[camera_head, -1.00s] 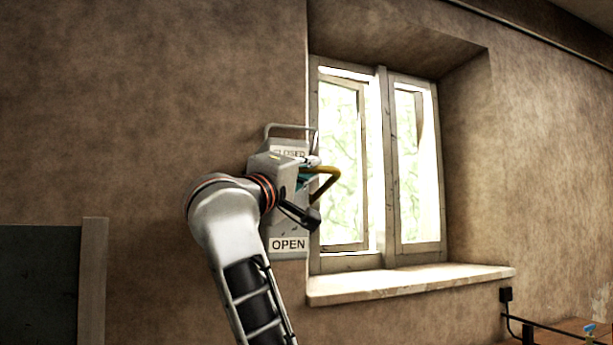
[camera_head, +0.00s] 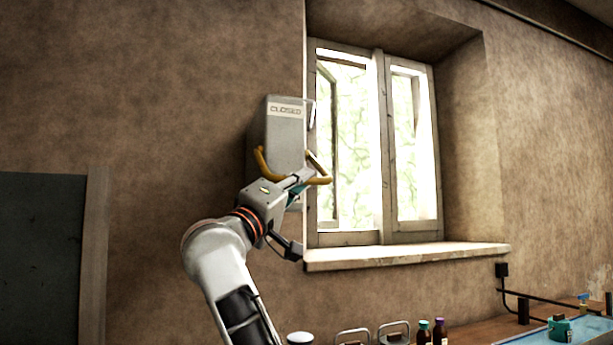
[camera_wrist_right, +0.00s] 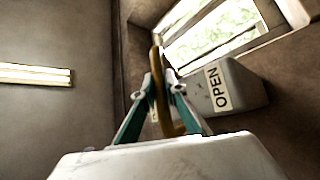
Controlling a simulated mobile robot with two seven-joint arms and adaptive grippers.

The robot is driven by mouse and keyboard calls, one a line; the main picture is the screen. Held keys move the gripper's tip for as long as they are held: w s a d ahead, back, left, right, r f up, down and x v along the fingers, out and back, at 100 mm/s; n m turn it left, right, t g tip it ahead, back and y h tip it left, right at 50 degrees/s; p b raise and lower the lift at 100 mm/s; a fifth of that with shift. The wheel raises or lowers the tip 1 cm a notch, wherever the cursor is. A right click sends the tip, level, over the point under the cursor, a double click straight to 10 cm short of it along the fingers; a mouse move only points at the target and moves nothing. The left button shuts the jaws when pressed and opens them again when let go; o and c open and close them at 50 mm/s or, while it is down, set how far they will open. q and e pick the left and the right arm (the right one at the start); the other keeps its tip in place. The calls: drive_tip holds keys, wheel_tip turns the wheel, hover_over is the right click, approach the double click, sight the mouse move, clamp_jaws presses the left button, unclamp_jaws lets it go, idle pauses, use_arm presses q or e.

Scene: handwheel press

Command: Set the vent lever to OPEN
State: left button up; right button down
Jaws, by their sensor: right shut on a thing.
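The vent lever (camera_head: 319,181) is a yellow-brown U-shaped handle on a grey wall box (camera_head: 281,145) left of the window. The box's CLOSED label (camera_head: 286,111) shows at its top. The lever's bar stands out from the lower half of the box, well below that label. My right gripper (camera_head: 304,180) is shut on the lever's bar. In the right wrist view the bar (camera_wrist_right: 158,60) passes between the two teal fingers (camera_wrist_right: 163,88), and the OPEN label (camera_wrist_right: 217,87) shows beside it. In the head view my gripper hides the OPEN label. My left gripper is not in view.
The window (camera_head: 375,140) and its stone sill (camera_head: 405,256) lie just right of the box. A bench (camera_head: 480,333) along the bottom right holds bottles (camera_head: 440,330) and a teal item (camera_head: 559,327).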

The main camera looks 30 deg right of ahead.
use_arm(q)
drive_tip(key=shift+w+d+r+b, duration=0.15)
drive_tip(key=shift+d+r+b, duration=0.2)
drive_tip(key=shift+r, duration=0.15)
use_arm(e)
drive_tip(key=shift+w+d+f, duration=0.1)
drive_tip(key=shift+w+f, duration=0.4)
drive_tip(key=shift+f, duration=0.2)
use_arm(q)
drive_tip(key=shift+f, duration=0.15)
use_arm(e)
drive_tip(key=c, duration=2)
unclamp_jaws()
drive_tip(key=shift+c, duration=0.2)
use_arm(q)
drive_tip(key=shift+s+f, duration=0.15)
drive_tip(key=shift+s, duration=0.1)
use_arm(e)
drive_tip(key=shift+w, duration=0.1)
